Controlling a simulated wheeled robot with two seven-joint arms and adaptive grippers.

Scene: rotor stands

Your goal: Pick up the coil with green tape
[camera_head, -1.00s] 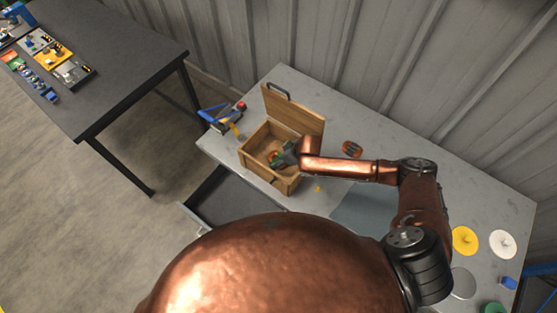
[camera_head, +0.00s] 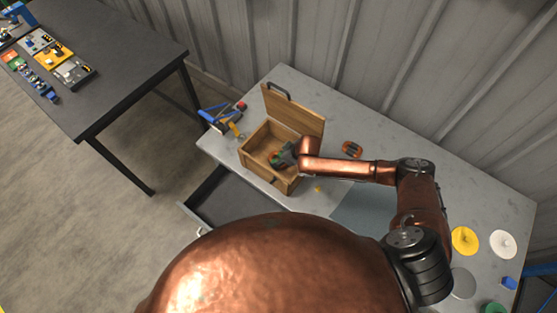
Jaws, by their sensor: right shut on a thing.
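The open wooden box (camera_head: 258,169) stands on the grey table with its lid tilted back. My right gripper (camera_head: 281,159) reaches into the box from the right and is shut on the coil with green tape (camera_head: 274,159). Only a small green and reddish part of the coil shows at the fingertips, inside the box; the gripper hides the rest. My left gripper is not in view.
A blue tool with red and yellow parts (camera_head: 222,115) lies left of the box. An open drawer (camera_head: 232,203) juts out in front. Yellow (camera_head: 465,240) and white (camera_head: 502,243) discs lie at the right. A grey mat (camera_head: 362,209) lies below my right forearm.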

